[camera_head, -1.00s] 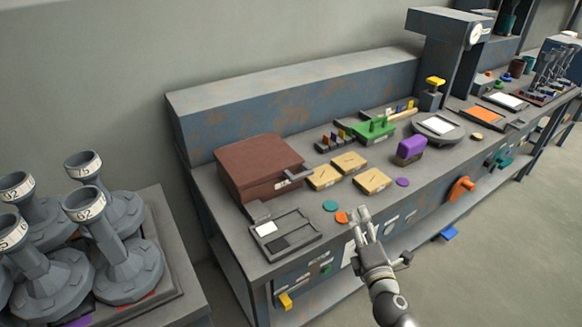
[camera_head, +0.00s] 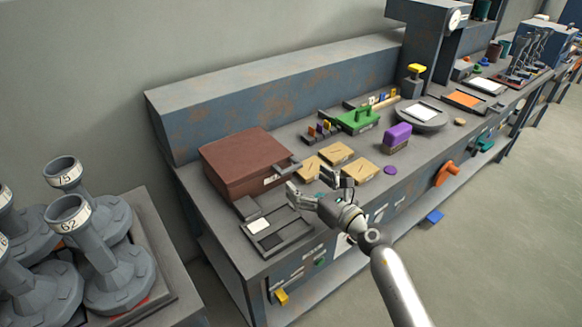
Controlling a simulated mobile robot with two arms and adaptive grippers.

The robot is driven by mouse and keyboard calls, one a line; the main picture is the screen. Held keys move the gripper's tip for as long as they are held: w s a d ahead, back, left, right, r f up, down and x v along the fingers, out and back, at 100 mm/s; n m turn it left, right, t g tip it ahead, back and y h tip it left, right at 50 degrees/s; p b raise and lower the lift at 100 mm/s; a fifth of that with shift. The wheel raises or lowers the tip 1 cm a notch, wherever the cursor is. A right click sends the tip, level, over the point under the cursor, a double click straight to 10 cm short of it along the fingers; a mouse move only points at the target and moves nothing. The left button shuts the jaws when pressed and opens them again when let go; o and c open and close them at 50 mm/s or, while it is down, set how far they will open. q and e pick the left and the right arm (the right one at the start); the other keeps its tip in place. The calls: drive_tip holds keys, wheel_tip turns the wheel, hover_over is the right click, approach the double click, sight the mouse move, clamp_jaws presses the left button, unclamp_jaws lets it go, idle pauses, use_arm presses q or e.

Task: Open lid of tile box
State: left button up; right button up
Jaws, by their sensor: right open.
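The tile box is a brown box (camera_head: 245,158) at the left end of the workbench, with its lid closed. A grey handle (camera_head: 287,169) sticks out at its right front side. My right gripper (camera_head: 318,186) is open and empty, in front of the box and close to the handle, with its fingers pointing up and left. I cannot tell whether it touches anything. My left gripper does not show.
A grey tray with a white tile (camera_head: 259,227) lies in front of the box. Wooden tiles (camera_head: 337,153), a purple block (camera_head: 397,137) and a green holder (camera_head: 358,120) stand to the right. Large grey funnel-like pieces (camera_head: 116,262) crowd the lower left.

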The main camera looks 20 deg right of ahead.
sight(293, 169)
drive_tip(key=x, duration=0.7)
drive_tip(key=shift+w+a+f, duration=0.1)
drive_tip(key=shift+w, duration=0.1)
